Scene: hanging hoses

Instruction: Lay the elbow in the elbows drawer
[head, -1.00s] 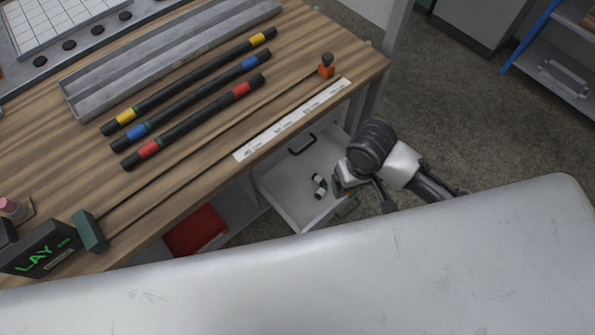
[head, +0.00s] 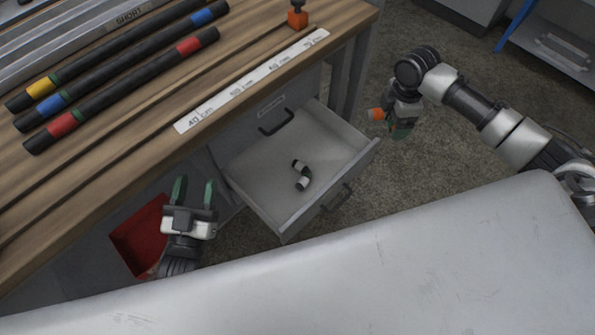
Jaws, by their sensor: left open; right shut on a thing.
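A grey drawer (head: 255,170) is pulled open under the workbench; a black curved elbow with white ends (head: 301,175) lies inside it on the floor. My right gripper (head: 398,124) is to the right of the drawer, beyond its rim, above the concrete floor. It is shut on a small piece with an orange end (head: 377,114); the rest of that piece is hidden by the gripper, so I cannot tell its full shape. My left gripper (head: 195,186) is open and empty, left of the drawer, with its green fingers pointing up the picture.
The wooden workbench (head: 120,170) carries hoses with yellow, blue and red bands (head: 120,90), a white length scale (head: 250,82) and an orange stop (head: 297,17). A red bin (head: 140,235) stands below. A large pale surface (head: 330,270) fills the foreground. Most of the drawer floor is clear.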

